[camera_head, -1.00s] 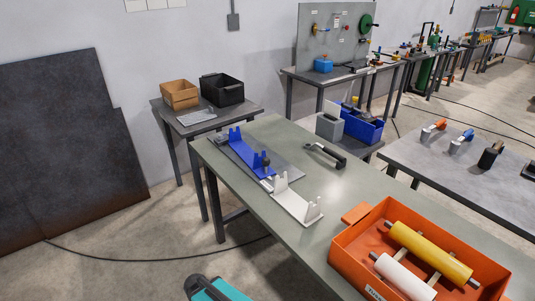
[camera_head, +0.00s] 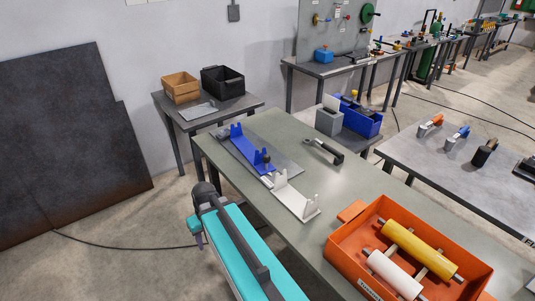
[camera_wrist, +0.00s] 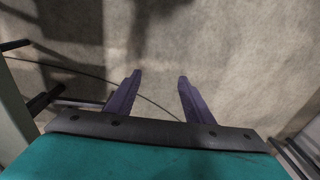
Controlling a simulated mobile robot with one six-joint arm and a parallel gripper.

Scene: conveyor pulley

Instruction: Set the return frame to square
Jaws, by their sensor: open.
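A blue frame (camera_head: 244,150) with upright notched brackets lies on a grey plate on the green-grey table (camera_head: 335,185). A small dark knob is at its near end. A white frame (camera_head: 293,201) with upright brackets lies at that end, roughly in line with the blue one. I cannot tell which is the return frame, nor its exact angle. My gripper (camera_wrist: 160,78) is open and empty in the wrist view, above bare floor. In the head view my arm is left of the table's edge, apart from both frames; the gripper is mostly hidden there.
A black-handled tool (camera_head: 324,151) lies right of the blue frame. An orange tray (camera_head: 342,249) holds a yellow roller (camera_head: 420,249) and a white roller (camera_head: 394,275) at the near right. A blue bin (camera_head: 362,122) stands behind the table. Open floor lies on the left.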

